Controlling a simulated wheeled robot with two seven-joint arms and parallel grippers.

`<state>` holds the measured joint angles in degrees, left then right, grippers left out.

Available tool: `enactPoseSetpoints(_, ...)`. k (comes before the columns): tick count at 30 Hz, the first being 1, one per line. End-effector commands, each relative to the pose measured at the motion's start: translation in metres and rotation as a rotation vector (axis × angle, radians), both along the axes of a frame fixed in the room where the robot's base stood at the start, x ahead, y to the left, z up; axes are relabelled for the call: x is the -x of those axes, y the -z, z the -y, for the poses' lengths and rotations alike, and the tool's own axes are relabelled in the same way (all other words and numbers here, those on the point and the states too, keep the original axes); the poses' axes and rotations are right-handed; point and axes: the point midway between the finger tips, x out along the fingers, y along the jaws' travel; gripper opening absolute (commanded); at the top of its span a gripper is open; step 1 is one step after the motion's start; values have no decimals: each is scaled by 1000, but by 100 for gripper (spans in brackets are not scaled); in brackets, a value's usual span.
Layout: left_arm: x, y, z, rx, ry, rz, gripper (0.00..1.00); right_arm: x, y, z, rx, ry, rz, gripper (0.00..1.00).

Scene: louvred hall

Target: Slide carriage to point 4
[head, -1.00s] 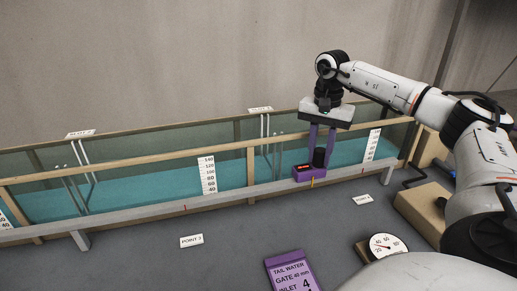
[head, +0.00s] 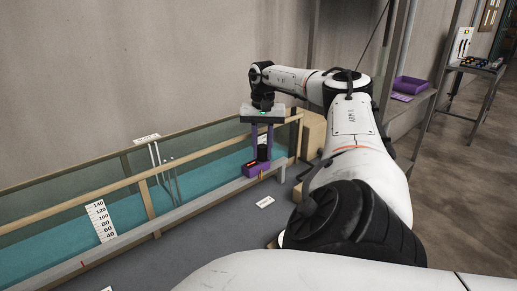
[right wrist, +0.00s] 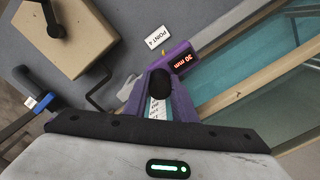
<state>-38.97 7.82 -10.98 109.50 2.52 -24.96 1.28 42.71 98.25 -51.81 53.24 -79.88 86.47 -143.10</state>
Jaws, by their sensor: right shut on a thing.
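The carriage (head: 256,169) is a small purple block with a red-lit display, on the flume's front rail (head: 185,211) in the head view. In the right wrist view the carriage (right wrist: 183,57) reads 30 mm, and its yellow pointer (right wrist: 163,50) is close to the POINT 4 card (right wrist: 158,40). That card (head: 265,202) lies just in front of the carriage in the head view. The rail mark there cannot be made out. My right gripper (head: 262,150), with purple fingers, is shut on the carriage's black knob (right wrist: 160,84). My left gripper is not in view.
A glass-walled flume with teal water runs along the wall; a white scale (head: 101,221) stands on it. A wooden block (right wrist: 60,45) lies beyond the rail's end. A shelf with a purple tray (head: 412,85) stands at right.

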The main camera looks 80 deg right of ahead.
Motion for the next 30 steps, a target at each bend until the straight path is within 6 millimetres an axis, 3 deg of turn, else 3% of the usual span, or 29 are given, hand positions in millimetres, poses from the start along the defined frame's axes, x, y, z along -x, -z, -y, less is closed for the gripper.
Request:
enactPoseSetpoints(6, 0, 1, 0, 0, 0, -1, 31, 1, 1, -1, -4, -2, -7, 0)
enactPoseSetpoints(7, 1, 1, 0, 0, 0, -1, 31, 1, 2, -1, -4, -2, -7, 29)
enactPoseSetpoints(10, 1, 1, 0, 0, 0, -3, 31, 1, 1, -1, -3, -2, -6, 43)
enactPoseSetpoints(20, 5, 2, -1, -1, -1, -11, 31, 0, -3, -1, -3, -1, -2, 43)
enactPoseSetpoints(23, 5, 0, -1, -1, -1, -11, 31, 0, -14, 0, -1, -1, -1, 43)
enactPoseSetpoints(30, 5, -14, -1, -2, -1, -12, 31, 0, -63, -1, -3, -1, -2, 43)
